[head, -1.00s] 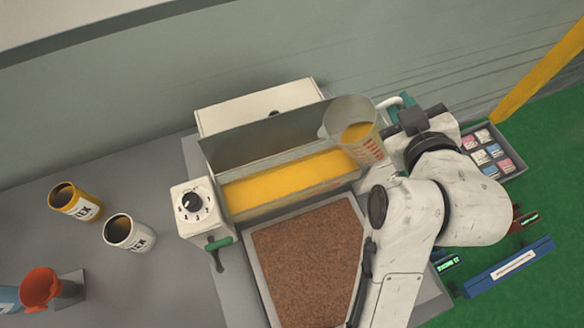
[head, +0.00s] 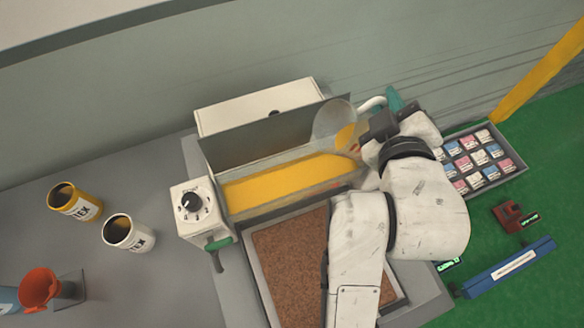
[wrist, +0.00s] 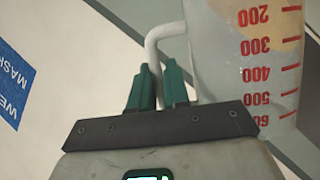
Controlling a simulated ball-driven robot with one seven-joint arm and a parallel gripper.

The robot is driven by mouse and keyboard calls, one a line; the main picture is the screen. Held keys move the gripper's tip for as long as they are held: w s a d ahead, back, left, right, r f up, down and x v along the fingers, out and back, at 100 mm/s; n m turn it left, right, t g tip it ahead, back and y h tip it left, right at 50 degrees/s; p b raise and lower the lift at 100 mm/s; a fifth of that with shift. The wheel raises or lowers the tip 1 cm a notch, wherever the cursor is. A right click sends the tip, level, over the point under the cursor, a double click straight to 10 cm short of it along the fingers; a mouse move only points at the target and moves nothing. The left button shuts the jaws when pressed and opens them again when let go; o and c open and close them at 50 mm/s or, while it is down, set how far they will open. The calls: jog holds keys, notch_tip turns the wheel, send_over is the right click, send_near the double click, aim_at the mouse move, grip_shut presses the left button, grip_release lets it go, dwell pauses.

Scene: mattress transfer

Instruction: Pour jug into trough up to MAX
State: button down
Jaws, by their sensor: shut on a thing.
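The clear jug (head: 331,122) is tilted over the right end of the trough, its mouth facing up-left; yellow liquid shows in its lower part. My gripper (wrist: 161,84) is shut on the jug's white handle (wrist: 163,34), its green fingers around it. The jug's red scale from 200 to 600 shows in the wrist view (wrist: 270,75). The metal trough (head: 268,210) holds a long band of yellow liquid (head: 285,181). I cannot make out a MAX mark. My arm hides part of the jug and the trough's right end.
A dial box (head: 193,203) with a green handle stands left of the trough. A brown pad in a frame (head: 285,260) lies in front. Two tins (head: 75,203) stand left. A tray of small packets (head: 480,160) is at right.

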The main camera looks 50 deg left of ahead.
aim_at(368, 108)
jog(key=shift+s+a+r+n+t+b, duration=0.1)
jog(key=shift+s+a+n+t+b, duration=0.3)
jog(key=shift+b, duration=0.5)
jog(key=shift+s+a+r+n+t+b, duration=0.1)
jog(key=shift+s+n+t+b, duration=0.1)
jog(key=shift+s+n+b, duration=0.5)
dwell(2.1)
jog(key=shift+s+a+n+t+b, duration=0.35)
jog(key=shift+n+b, duration=0.25)
jog(key=shift+b, duration=0.95)
dwell(0.9)
jog(key=shift+s+a+f+n+t+b, duration=0.15)
jog(key=shift+s+a+n+b, duration=0.15)
jog(key=shift+s, duration=0.2)
jog(key=shift+s+a+n+t+b, duration=0.1)
jog(key=shift+s+a+n+b, duration=0.15)
jog(key=shift+s, duration=0.25)
dwell(0.7)
